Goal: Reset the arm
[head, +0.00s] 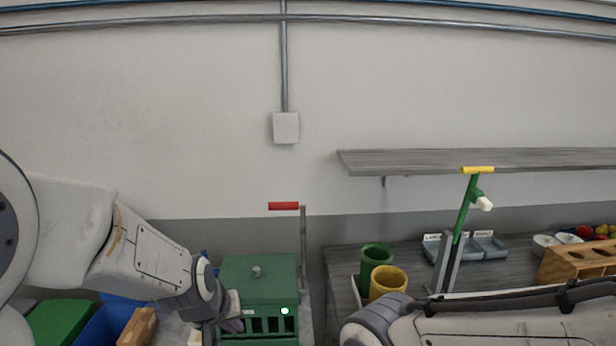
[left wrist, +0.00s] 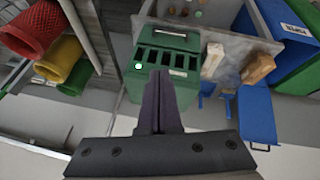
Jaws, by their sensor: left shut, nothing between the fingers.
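My left arm (head: 140,255) reaches in from the left in the head view. Its gripper (head: 232,325) is low, at the front left of a green box (head: 258,280) with slots in its front. In the left wrist view the dark fingers of the left gripper (left wrist: 160,80) are together with nothing between them. They overlap the slotted front of the green box (left wrist: 168,60) in that picture; I cannot tell whether they touch it. Part of my right arm (head: 490,322) crosses the lower right of the head view. The right gripper is out of view.
A green cup (head: 375,258) and a yellow cup (head: 388,280) stand on the grey table, right of the box. A wall shelf (head: 480,160) hangs above. Blue and green bins (head: 60,318) are at lower left.

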